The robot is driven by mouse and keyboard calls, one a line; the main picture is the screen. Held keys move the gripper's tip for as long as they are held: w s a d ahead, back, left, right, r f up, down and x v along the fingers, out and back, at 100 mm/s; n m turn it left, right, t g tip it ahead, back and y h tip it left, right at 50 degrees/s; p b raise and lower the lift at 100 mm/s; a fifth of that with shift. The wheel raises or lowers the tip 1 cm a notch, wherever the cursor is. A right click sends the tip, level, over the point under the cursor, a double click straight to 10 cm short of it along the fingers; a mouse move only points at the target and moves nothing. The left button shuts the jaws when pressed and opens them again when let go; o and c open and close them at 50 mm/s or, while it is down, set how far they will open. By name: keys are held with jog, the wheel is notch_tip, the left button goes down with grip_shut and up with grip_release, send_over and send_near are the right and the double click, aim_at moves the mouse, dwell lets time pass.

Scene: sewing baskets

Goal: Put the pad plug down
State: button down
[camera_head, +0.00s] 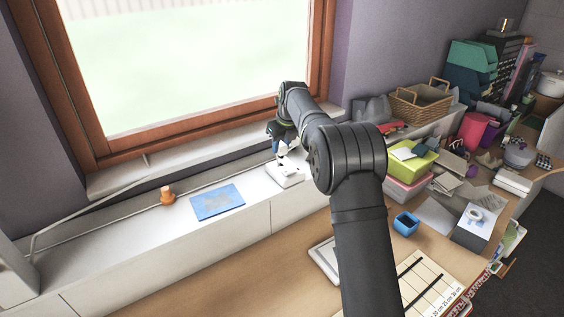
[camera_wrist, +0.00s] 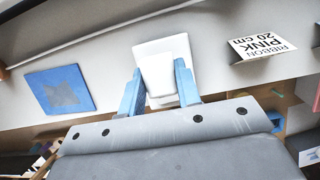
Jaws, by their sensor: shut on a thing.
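My gripper (camera_head: 284,152) is low over the white ledge below the window, right of the blue pad. In the wrist view its two blue fingers (camera_wrist: 160,84) are shut on a white, block-like thing, which I take to be the pad plug (camera_wrist: 163,56). In the head view this white thing (camera_head: 285,175) shows under the gripper, close to the ledge; I cannot tell whether it touches. The flat blue pad (camera_head: 217,202) with a grey patch lies on the ledge, apart from the plug, and also shows in the wrist view (camera_wrist: 60,89).
A small orange object (camera_head: 167,196) stands left of the pad beside a thin cable. A white card reading "RIBBON PINK 20 cm" (camera_wrist: 263,40) is right of the gripper. Right of my arm are a blue cup (camera_head: 405,224), a lime box (camera_head: 412,160) and clutter.

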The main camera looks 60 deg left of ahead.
jog(key=shift+r, duration=1.05)
